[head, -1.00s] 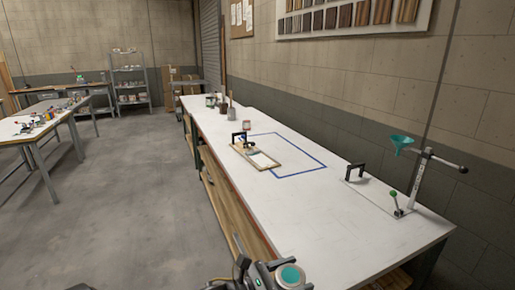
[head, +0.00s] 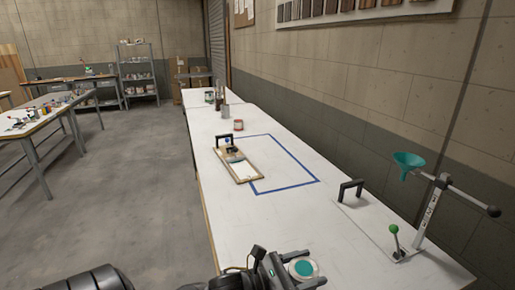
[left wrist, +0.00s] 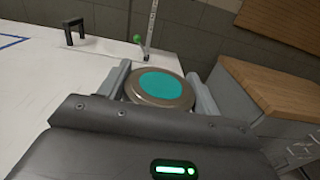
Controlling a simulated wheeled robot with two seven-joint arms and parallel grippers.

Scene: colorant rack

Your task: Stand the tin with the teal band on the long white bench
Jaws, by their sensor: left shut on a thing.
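The tin's side is mostly hidden, so I cannot see a band. The long white bench (head: 330,225) runs away from me along the wall. The tin appears over its near end; I cannot tell the gap beneath. My right gripper is not in view.
Small cans (head: 238,125) stand farther back. The near-left bench surface is clear.

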